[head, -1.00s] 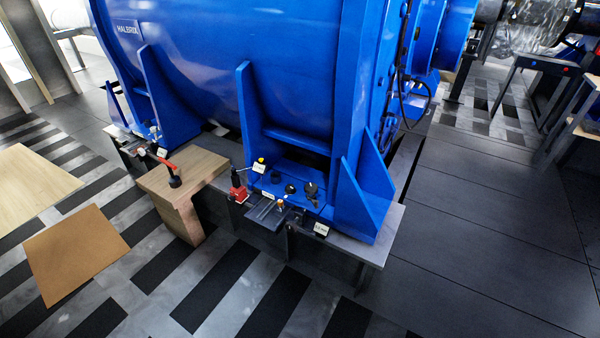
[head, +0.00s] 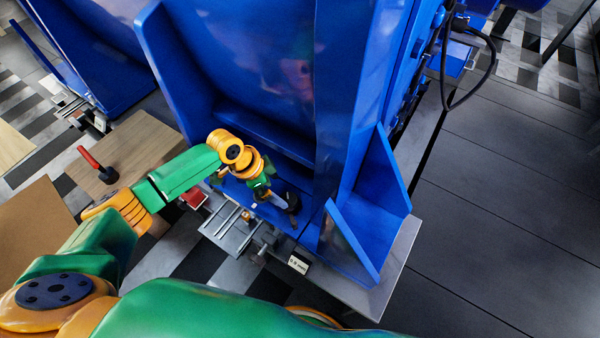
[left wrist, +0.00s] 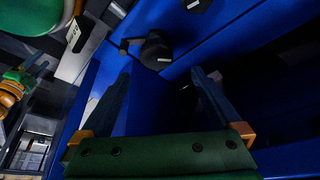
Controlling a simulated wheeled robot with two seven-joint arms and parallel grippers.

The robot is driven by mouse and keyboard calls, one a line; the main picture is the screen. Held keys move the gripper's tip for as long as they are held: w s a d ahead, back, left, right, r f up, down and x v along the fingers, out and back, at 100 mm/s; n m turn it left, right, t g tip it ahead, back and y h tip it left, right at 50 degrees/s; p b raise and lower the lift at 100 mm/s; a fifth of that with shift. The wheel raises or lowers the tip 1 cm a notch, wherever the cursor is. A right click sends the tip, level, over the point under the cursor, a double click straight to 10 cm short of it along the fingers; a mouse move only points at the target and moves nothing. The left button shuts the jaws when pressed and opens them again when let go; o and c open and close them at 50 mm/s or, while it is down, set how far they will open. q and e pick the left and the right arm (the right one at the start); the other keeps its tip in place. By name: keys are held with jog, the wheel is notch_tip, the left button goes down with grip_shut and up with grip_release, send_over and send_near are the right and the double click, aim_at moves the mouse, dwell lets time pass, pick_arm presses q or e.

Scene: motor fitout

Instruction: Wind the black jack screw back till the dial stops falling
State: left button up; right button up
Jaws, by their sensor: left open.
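My left gripper (head: 276,199) reaches down to the blue motor foot in the head view. Its two fingers (left wrist: 160,90) are spread and empty in the left wrist view. A black knob (head: 292,203) on the foot is just past the fingertips; a black knob with a short side arm (left wrist: 156,50) shows beyond the gap between the fingers. A dark screw-like part (head: 268,240) sits at the steel bracket by the front edge. I cannot tell for certain which black part is the jack screw. My right gripper is out of view.
The blue motor housing (head: 250,70) and its upright ribs rise close behind the gripper. A white label (head: 298,264) is on the front edge. A wooden block (head: 140,145) with a red-handled tool (head: 93,160) stands left. The dark floor at right is clear.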

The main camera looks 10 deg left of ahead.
aim_at(288, 199)
pick_arm(q)
jog(key=b+x, duration=0.1)
jog(key=x, duration=0.1)
jog(key=b+x, duration=0.1)
jog(key=x, duration=0.1)
jog(key=b+x, duration=0.1)
jog(key=x, duration=0.1)
jog(key=shift+s, duration=0.4)
jog(key=shift+w+d+f, duration=0.15)
jog(key=shift+f, duration=0.15)
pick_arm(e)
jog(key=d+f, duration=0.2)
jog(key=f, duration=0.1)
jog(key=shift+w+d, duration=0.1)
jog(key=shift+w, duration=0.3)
